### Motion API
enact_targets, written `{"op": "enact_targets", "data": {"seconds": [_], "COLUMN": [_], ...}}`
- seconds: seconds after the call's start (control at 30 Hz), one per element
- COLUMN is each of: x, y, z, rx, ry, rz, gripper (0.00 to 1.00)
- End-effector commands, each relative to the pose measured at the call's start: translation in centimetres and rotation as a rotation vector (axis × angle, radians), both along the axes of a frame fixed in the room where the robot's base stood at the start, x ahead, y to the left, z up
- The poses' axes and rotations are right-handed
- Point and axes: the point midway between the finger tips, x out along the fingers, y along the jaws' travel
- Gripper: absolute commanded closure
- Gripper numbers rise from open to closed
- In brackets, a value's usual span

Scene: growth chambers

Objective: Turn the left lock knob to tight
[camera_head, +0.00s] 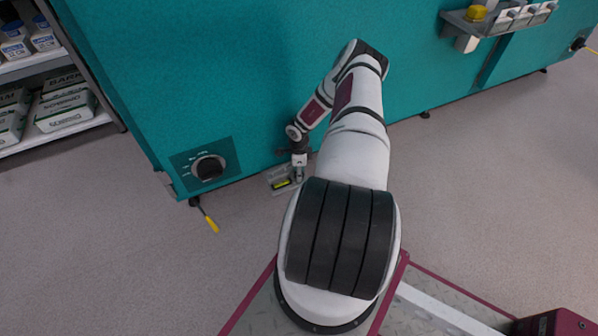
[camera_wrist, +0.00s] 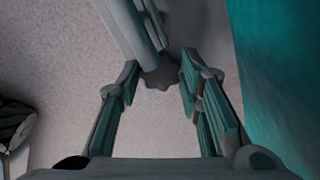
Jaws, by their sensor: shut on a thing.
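In the wrist view a dark grey lobed knob (camera_wrist: 159,77) sits between the fingertips of my gripper (camera_wrist: 160,72), in front of a pale bar or post. I take it to be the left lock knob. The fingers are spread around the knob and shut on it. In the head view my gripper (camera_head: 299,168) points down at the foot of the teal chamber (camera_head: 225,80), close to its front face. The knob cannot be made out there, and its tightness mark is not visible.
A black dial (camera_head: 208,168) on a dark panel is left of my gripper. A yellow-handled lever (camera_head: 209,222) sticks out below it. A low grey part with a yellow piece (camera_head: 281,184) is beside my gripper. A shelf with boxes (camera_head: 65,108) stands far left. The floor in front is clear.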

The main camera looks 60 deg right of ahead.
Motion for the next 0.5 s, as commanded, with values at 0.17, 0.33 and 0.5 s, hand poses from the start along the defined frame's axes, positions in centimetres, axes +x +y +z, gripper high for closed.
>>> {"op": "enact_targets", "data": {"seconds": [0.17,0.33,0.5], "x": [-0.02,-0.03,-0.02], "y": [-0.02,-0.02,-0.02], "z": [-0.02,-0.02,-0.02], "rx": [-0.001,-0.001,-0.001], "ry": [0.001,0.001,0.001], "rz": [-0.004,-0.003,-0.002], "gripper": [0.95,0.95,0.47]}}
